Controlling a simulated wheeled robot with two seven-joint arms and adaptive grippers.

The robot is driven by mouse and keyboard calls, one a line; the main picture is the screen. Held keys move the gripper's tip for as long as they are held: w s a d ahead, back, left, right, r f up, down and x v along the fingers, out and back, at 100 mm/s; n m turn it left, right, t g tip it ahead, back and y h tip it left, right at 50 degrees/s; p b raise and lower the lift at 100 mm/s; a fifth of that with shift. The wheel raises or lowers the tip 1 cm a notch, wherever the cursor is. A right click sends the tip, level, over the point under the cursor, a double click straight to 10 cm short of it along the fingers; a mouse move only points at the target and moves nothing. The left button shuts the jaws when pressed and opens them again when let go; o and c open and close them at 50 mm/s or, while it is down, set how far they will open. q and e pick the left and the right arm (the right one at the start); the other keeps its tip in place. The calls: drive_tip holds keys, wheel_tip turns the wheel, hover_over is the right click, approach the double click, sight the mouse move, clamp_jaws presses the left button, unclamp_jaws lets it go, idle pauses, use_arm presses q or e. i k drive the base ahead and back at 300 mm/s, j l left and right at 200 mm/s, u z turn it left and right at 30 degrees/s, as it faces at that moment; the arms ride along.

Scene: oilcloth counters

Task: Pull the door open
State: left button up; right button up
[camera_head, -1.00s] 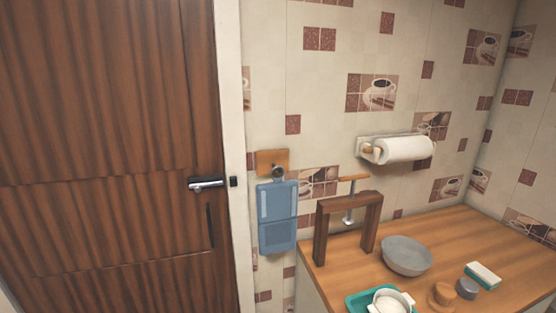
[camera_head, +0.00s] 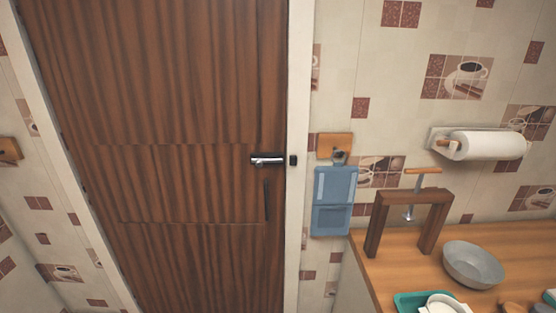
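The brown wooden door (camera_head: 165,110) stands shut in its white frame, left of the middle of the head view. Its silver lever handle (camera_head: 267,160) is near the right edge, beside a small black plate on the frame. A dark vertical slot (camera_head: 266,200) shows below the handle. Neither of my grippers is in view, and nothing touches the door or the handle. The foot of the door is below the picture.
A wooden counter (camera_head: 400,262) at the lower right holds a wooden press stand (camera_head: 377,226), a grey bowl (camera_head: 474,265) and a teal tray (camera_head: 404,300). A blue dustpan-like item (camera_head: 333,203) hangs beside the door frame. A paper roll (camera_head: 490,145) is on the wall.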

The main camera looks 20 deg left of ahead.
sight(163, 109)
drive_tip(key=u, duration=1.35)
